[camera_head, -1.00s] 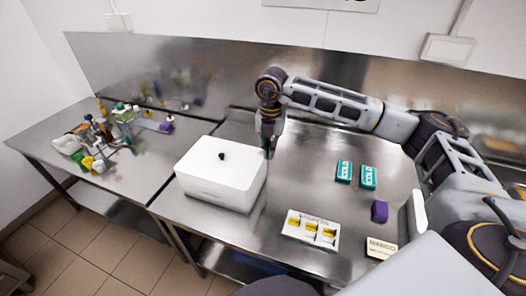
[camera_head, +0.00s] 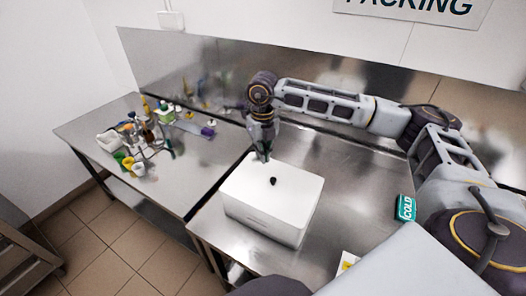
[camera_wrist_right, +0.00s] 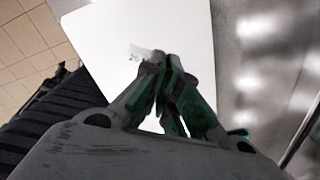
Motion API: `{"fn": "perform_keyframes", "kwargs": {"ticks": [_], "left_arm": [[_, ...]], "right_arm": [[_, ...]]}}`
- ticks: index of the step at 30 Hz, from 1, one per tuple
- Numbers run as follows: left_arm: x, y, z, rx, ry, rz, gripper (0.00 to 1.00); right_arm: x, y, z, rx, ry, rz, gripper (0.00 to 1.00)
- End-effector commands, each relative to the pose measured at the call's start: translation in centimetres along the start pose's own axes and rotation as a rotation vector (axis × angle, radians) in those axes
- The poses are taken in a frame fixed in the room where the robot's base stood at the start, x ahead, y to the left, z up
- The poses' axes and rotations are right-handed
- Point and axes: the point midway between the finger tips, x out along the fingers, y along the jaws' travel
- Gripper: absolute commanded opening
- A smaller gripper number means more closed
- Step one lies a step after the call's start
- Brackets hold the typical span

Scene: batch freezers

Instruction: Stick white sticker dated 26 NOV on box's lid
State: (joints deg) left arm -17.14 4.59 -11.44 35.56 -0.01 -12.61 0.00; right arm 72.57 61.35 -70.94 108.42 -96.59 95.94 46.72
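The white box (camera_head: 262,222) stands on the steel table with its flat white lid (camera_head: 250,185) on and a small black knob (camera_head: 273,181) on top. My right gripper (camera_head: 263,156) points down at the lid's back edge. In the right wrist view its green-grey fingertips (camera_wrist_right: 166,60) are together over the white lid (camera_wrist_right: 110,28). A small white sticker (camera_wrist_right: 137,54) with dark print starting "26" shows at the fingertips and looks pinched; the rest is hidden. Whether it touches the lid I cannot tell. My left gripper is not in view.
A teal "COLD" pack (camera_head: 405,208) lies at the right, and a label tray (camera_head: 347,262) is cut off below it. A side table at the left (camera_head: 85,130) holds bottles and cups.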

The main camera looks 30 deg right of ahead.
Motion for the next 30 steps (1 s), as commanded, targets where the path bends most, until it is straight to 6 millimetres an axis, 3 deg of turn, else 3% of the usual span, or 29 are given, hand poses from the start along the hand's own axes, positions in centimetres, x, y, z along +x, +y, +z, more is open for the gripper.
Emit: {"fn": "perform_keyframes", "kwargs": {"ticks": [18, 30], "left_arm": [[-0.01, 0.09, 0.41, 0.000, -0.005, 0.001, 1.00], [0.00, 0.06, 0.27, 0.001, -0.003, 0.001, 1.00]], "right_arm": [[0.00, 0.64, -0.03, -0.483, 0.001, -0.002, 0.00], [-0.01, 0.64, -0.03, -0.567, 0.001, -0.003, 0.00]]}}
